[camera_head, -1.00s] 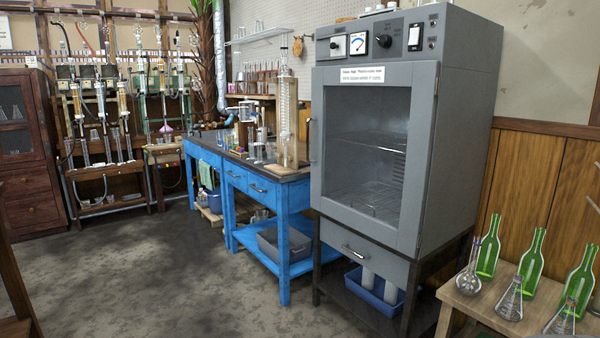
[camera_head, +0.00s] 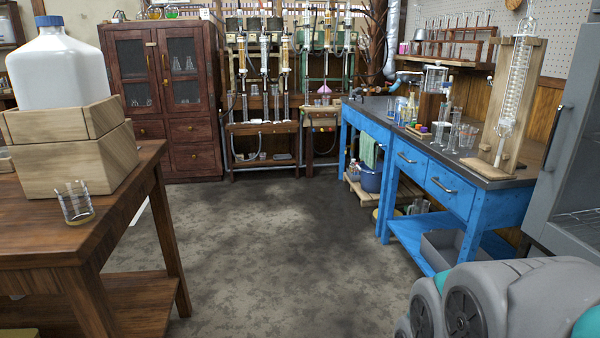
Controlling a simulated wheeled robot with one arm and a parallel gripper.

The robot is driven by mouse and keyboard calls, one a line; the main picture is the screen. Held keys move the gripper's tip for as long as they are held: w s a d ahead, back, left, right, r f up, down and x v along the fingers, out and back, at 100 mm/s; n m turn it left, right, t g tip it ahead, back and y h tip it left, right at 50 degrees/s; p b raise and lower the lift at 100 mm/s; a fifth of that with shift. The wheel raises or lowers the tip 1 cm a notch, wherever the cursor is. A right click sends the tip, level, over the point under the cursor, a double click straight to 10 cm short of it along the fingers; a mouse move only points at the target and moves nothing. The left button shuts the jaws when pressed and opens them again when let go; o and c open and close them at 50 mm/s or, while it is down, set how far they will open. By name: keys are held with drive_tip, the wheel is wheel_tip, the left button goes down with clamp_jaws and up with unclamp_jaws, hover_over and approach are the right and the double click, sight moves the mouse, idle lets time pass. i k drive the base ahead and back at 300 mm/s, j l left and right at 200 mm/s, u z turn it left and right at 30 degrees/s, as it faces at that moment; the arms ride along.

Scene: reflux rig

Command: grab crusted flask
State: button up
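I cannot pick out a crusted flask for certain. Small flasks with yellow (camera_head: 153,12) and green (camera_head: 171,12) contents stand on top of the dark cabinet at the back left. Clear flasks (camera_head: 184,63) show behind the cabinet's glass doors. A clear glass beaker (camera_head: 75,203) with a brownish-yellow bottom stands near the edge of the wooden table at left; whether that is crust is unclear. Grey and teal links of my arm show at the lower right. My gripper is out of view.
The wooden table (camera_head: 130,196) at left carries a white jug (camera_head: 58,72) on wooden blocks (camera_head: 75,150). A blue bench (camera_head: 455,199) with glassware and a grey oven (camera_head: 570,160) stand at right. Open floor (camera_head: 270,240) lies between, reaching the cabinet (camera_head: 170,95) and burette racks (camera_head: 262,135).

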sight(411, 101)
drive_tip(key=i+u, duration=0.2)
drive_tip(key=i, duration=1.85)
